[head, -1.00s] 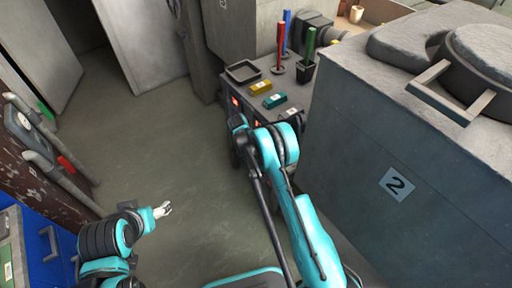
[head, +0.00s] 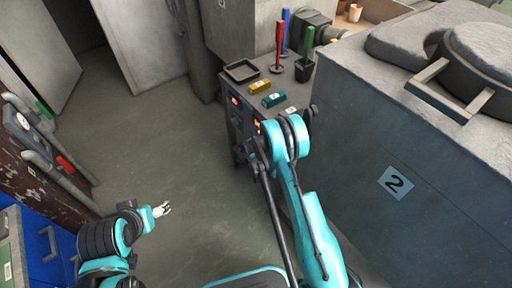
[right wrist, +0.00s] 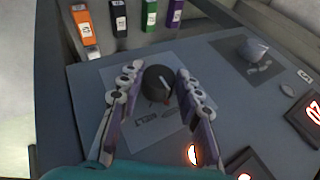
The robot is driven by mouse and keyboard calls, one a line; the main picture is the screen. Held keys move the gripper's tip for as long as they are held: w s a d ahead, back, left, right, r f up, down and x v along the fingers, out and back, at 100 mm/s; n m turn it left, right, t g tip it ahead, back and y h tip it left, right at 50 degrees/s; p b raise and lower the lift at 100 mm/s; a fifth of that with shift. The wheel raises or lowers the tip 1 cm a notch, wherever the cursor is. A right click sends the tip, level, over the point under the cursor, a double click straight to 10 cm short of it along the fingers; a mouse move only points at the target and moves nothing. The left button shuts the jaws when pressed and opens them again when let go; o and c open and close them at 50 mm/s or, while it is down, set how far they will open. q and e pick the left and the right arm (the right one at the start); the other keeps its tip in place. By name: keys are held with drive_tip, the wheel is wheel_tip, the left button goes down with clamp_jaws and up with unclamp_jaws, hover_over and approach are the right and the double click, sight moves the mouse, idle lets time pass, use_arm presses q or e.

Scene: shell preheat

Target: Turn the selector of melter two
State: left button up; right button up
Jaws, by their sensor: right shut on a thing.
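My right gripper (right wrist: 157,82) is shut on a dark round selector knob (right wrist: 158,92) with a red mark, one finger on each side. In the head view my right arm hides this knob and the gripper. A second, grey knob (right wrist: 254,50) stands on the same panel (right wrist: 225,100), apart from the gripper. Melter two (head: 440,150), a large grey box labelled 2, stands at the right in the head view. My left gripper (head: 163,209) is open and empty over the floor.
Red displays (right wrist: 314,112) and a glowing lamp (right wrist: 192,155) are on the panel near the right finger. The control cabinet's top (head: 297,95) carries a black tray (head: 242,71), yellow and teal blocks and coloured upright handles. Open floor (head: 170,140) lies left of the cabinet.

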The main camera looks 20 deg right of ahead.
idle(0.3)
drive_tip(key=o, duration=1.2)
drive_tip(key=shift+c, duration=0.2)
drive_tip(key=v, duration=1.2)
